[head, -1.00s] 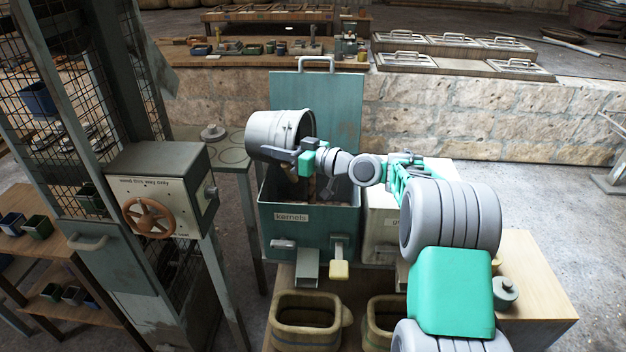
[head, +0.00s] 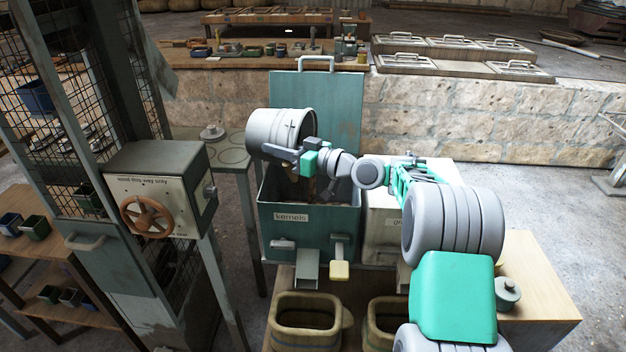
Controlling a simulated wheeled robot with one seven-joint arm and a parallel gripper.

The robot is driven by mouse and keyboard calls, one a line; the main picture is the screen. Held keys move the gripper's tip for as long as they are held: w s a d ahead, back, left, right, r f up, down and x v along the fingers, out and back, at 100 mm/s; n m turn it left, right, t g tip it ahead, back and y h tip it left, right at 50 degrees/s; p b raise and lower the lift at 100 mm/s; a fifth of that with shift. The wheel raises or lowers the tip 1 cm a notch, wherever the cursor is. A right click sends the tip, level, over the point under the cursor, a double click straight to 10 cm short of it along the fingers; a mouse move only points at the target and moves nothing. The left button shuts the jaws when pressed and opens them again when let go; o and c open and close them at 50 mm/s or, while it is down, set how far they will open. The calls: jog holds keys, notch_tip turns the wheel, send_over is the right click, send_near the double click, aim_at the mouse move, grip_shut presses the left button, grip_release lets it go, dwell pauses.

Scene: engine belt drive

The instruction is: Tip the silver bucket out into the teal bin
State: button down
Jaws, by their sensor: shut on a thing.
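The silver bucket (head: 268,131) is held above the teal bin, tilted on its side with its mouth toward the right. My gripper (head: 292,154) is shut on the bucket at its near right side. The teal bin (head: 335,222) carries a label reading "kernels", and its lid (head: 340,105) stands open behind it. Brownish material shows inside the bin below the bucket's mouth, partly hidden by my gripper. I cannot see how much is left in the bucket.
A white bin (head: 384,232) stands right of the teal bin, partly behind my arm. A cabinet with a brown handwheel (head: 147,216) is at the left. Two tan tubs (head: 306,318) stand in front. A round-marked table (head: 228,155) is behind left.

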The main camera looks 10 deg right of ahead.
jog(key=shift+s+d+r+t+y+b, duration=0.3)
jog(key=shift+d+y+b, duration=0.2)
jog(key=shift+b, duration=0.9)
dwell(0.6)
jog(key=shift+r, duration=0.1)
jog(key=shift+w+a+r+p, duration=0.1)
jog(key=shift+p, duration=0.4)
jog(key=shift+f, duration=0.2)
jog(key=shift+f+b, duration=0.1)
jog(key=shift+b, duration=0.2)
